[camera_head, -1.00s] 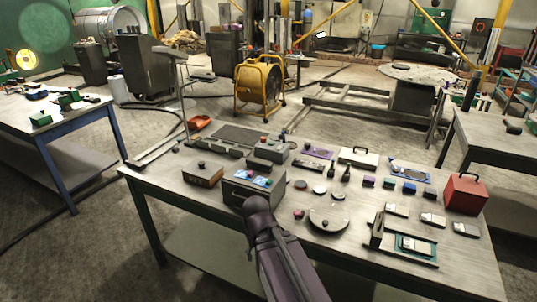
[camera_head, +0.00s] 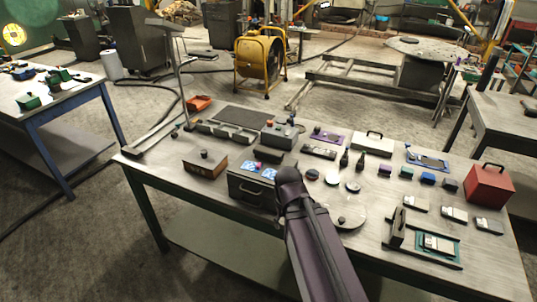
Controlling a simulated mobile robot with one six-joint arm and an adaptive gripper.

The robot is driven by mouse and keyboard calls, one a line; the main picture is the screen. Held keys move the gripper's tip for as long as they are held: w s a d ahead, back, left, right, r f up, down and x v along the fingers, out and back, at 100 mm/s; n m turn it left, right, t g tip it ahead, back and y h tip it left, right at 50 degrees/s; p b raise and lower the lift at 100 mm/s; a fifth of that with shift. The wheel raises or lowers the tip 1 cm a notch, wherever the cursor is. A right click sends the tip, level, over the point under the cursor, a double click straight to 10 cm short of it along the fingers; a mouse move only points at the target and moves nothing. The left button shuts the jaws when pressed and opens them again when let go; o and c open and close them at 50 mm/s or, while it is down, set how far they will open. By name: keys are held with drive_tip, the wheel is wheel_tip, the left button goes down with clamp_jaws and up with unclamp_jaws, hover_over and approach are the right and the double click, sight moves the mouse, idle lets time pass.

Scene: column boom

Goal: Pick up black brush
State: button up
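I cannot single out the black brush with certainty. Two small dark upright pieces, one on the left (camera_head: 344,158) and one on the right (camera_head: 361,161), stand side by side near the middle of the workbench (camera_head: 145,167). A flat dark bar (camera_head: 319,152) lies just left of them. Each is too small to identify as a brush. My dark arm reaches up from the bottom edge, its visible end over the front middle of the bench, left of and nearer than these pieces. My gripper's fingers do not show. My arm hides part of the bench.
A control box (camera_head: 250,187) with a handle stands left of my arm, by a brown box (camera_head: 205,162). A round grey dial plate (camera_head: 350,214) lies right of it. A red box (camera_head: 489,184) stands at the right. A white case (camera_head: 372,144) sits behind the dark pieces.

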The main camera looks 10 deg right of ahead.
drive_tip(key=o, duration=0.5)
drive_tip(key=shift+w, duration=0.1)
drive_tip(key=shift+w+r, duration=0.2)
wheel_tip(320, 180, up, 19)
drive_tip(key=n+p, duration=1.1)
drive_tip(key=p, duration=0.9)
hover_over(268, 150)
drive_tip(key=shift+w+a+r, duration=0.1)
drive_tip(key=shift+a, duration=0.25)
drive_tip(key=shift+b, duration=0.3)
wheel_tip(268, 150, down, 9)
drive_tip(key=b, duration=0.8)
drive_tip(key=shift+r, duration=0.15)
drive_tip(key=shift+b, duration=0.35)
drive_tip(key=f+b, duration=0.3)
drive_tip(key=shift+d+f, duration=0.25)
drive_tip(key=shift+d, duration=0.15)
drive_tip(key=shift+f+b, duration=0.85)
drive_tip(key=shift+b, duration=0.15)
